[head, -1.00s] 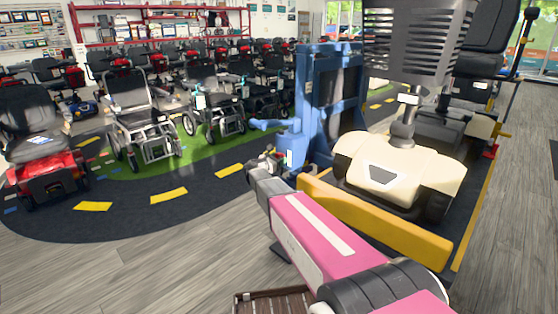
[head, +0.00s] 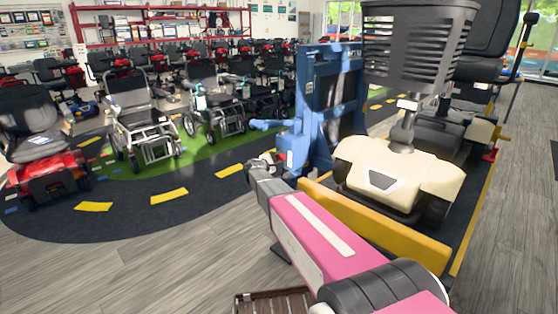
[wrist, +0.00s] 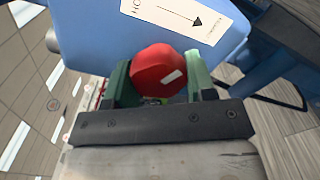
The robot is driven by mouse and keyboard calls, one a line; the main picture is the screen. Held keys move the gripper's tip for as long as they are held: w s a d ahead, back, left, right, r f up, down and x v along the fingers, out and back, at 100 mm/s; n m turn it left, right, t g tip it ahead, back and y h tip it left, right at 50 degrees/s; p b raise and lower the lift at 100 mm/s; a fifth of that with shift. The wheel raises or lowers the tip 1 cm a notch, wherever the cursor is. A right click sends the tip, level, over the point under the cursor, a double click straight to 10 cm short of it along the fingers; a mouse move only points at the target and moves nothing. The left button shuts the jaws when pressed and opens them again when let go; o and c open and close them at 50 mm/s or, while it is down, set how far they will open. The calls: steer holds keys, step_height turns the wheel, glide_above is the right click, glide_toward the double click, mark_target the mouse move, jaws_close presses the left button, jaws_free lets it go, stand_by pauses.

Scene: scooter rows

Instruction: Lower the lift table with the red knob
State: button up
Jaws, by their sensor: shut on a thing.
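The red knob (wrist: 158,71) sits between the two green fingers of my gripper (wrist: 156,84) in the wrist view, and the gripper is shut on it. The knob has a white mark on its face. Behind it is a blue housing with a white label (wrist: 185,18) bearing a black arrow; the label is partly cut off.
Rows of wheelchairs (head: 140,125) and scooters stand at the left and back, on dark and green flooring with yellow marks. A slatted brown thing (head: 275,302) lies at the bottom edge. Grey wood floor is open at the left front and right.

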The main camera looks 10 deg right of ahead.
steer(key=shift+m, duration=1.1)
steer(key=o, duration=0.9)
steer(key=shift+o, duration=0.2)
steer(key=v, duration=1.1)
